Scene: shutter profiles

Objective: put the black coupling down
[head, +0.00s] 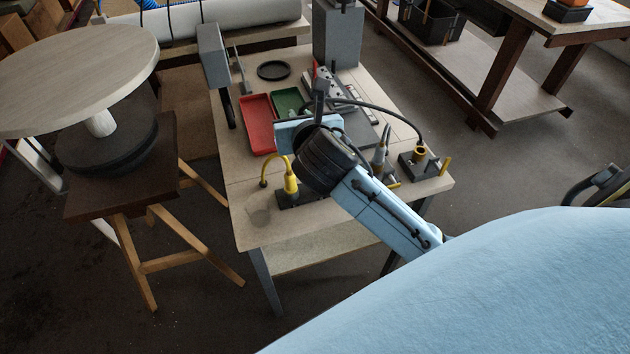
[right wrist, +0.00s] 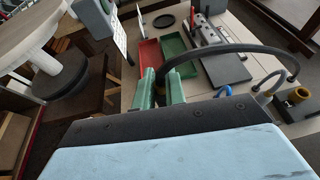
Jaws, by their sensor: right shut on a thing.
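My right gripper (head: 318,104) is over the workbench, and its green fingers (right wrist: 162,92) show in the right wrist view. It is shut on the black coupling (head: 320,90), which is mostly hidden between the fingers. A black hose (right wrist: 215,50) arcs from the fingers towards the right of the bench; it also shows in the head view (head: 395,107). Whether the coupling touches anything below cannot be told. My left gripper is not in view.
A red tray (head: 257,125) and a green tray (head: 288,102) lie beyond my gripper. The bench's front left corner (head: 240,225) is bare.

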